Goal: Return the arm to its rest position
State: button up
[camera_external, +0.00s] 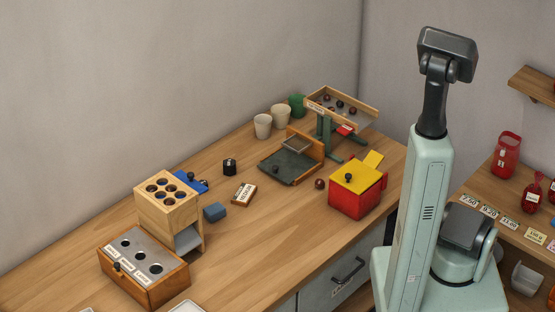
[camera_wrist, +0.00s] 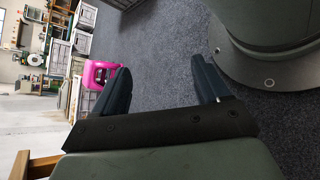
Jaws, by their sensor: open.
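My gripper (camera_wrist: 160,66) shows in the wrist view with its two dark blue fingers wide apart. Nothing is between them but grey carpet (camera_wrist: 163,40) farther off. In the external view my arm stands upright at the right, beside the table's right end, with a dark joint at its top. I cannot make out my gripper's fingers in that view. My arm touches nothing on the table there.
The wooden table (camera_external: 100,225) holds a red box (camera_external: 350,203) with a yellow top, a block with holes (camera_external: 165,213), a wooden box (camera_external: 150,285), a chestnut (camera_external: 319,184) and a raised tray (camera_external: 362,116). A wall shelf (camera_external: 532,84) is at right. A pink object (camera_wrist: 97,75) stands beyond.

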jog(key=w+a+n+t, duration=0.3)
jog(key=w+a+n, duration=0.1)
jog(key=a, duration=0.7)
jog(key=w+a+f+n+t, duration=0.1)
jog(key=w+a+n, duration=0.3)
jog(key=a, duration=0.6)
jog(key=shift+w+a+f+n+t, duration=0.15)
jog(key=shift+w+a+n+t, duration=0.2)
jog(key=shift+t, duration=0.55)
